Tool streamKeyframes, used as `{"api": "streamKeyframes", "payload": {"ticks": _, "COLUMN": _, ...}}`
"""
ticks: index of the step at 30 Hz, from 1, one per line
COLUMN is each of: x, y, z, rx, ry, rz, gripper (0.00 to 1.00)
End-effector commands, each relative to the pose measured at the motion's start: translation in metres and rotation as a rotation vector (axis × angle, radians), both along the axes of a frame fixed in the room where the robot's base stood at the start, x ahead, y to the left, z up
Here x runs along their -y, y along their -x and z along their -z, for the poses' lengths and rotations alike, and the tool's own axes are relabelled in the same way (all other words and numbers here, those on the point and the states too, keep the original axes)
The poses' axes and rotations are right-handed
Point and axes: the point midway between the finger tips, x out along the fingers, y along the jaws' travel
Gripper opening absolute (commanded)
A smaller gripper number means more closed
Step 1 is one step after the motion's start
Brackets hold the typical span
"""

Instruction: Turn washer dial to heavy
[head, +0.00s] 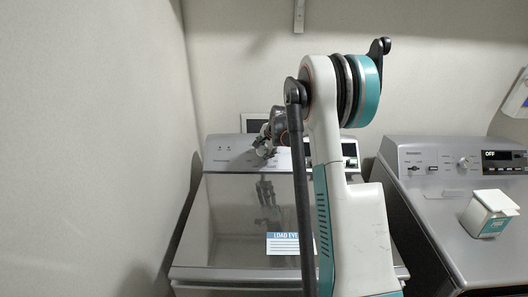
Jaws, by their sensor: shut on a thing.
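The washer (228,227) stands ahead on the left, with its dark, glossy top lid down. Its silver control panel (228,154) runs along the back edge. My gripper (264,147) is at the middle of this panel, small and partly hidden behind my arm. It is shut on the washer dial (261,152), which shows only as a small light knob at the fingertips. The dial's markings and pointer are too small to read. My white and teal arm covers much of the right part of the panel; a dark display shows in pieces beside it.
A second machine (435,215) stands at the right, with its own knob (463,163) and a display (503,159) reading OFF. A white and teal box (489,213) sits on it. A blue and white label (284,244) is on the washer's lid. A wall is close on the left.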

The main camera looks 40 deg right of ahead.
Motion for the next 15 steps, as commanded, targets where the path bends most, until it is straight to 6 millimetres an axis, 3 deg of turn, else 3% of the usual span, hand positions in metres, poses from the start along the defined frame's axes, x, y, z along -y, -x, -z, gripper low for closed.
{"api": "streamKeyframes", "payload": {"ticks": 15, "x": 0.0000, "y": 0.0015, "z": 0.0009, "rx": 0.059, "ry": -0.078, "rz": 0.121, "gripper": 0.20}}
